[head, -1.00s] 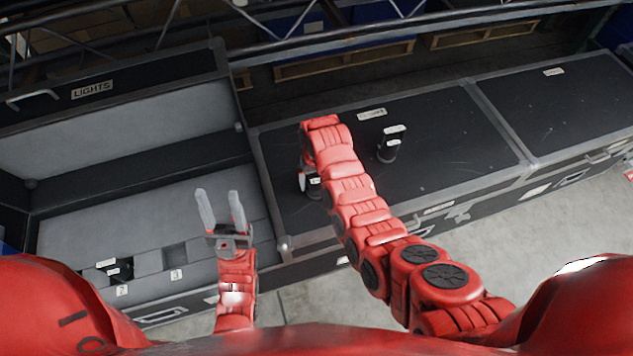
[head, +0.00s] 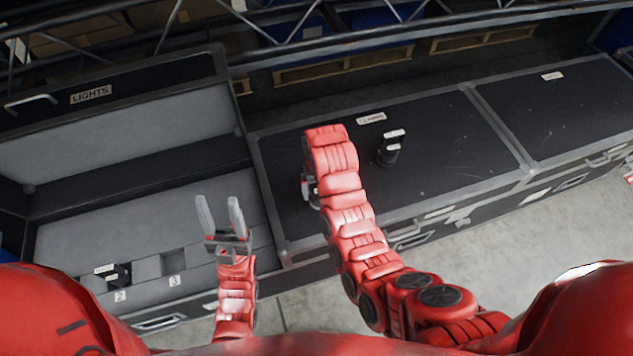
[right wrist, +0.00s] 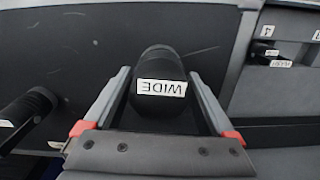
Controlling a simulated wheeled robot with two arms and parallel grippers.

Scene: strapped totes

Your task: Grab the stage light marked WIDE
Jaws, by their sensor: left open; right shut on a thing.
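The stage light marked WIDE (right wrist: 160,105) is a black cylinder with a white label, upside down in the right wrist view. My right gripper (right wrist: 159,74) is shut on it, one finger on each side. In the head view my right gripper (head: 311,190) is over the black case lid, mostly hidden by my own red arm, so the light is hardly visible there. I cannot tell whether the light touches the lid. My left gripper (head: 221,214) is open and empty over the front of the open lights case.
Another black light (head: 390,148) stands on the closed case (head: 440,125), right of my right arm. The open case labelled LIGHTS (head: 125,215) has grey foam with numbered slots; a dark piece (head: 120,275) sits in one. A second closed lid (head: 565,110) is clear.

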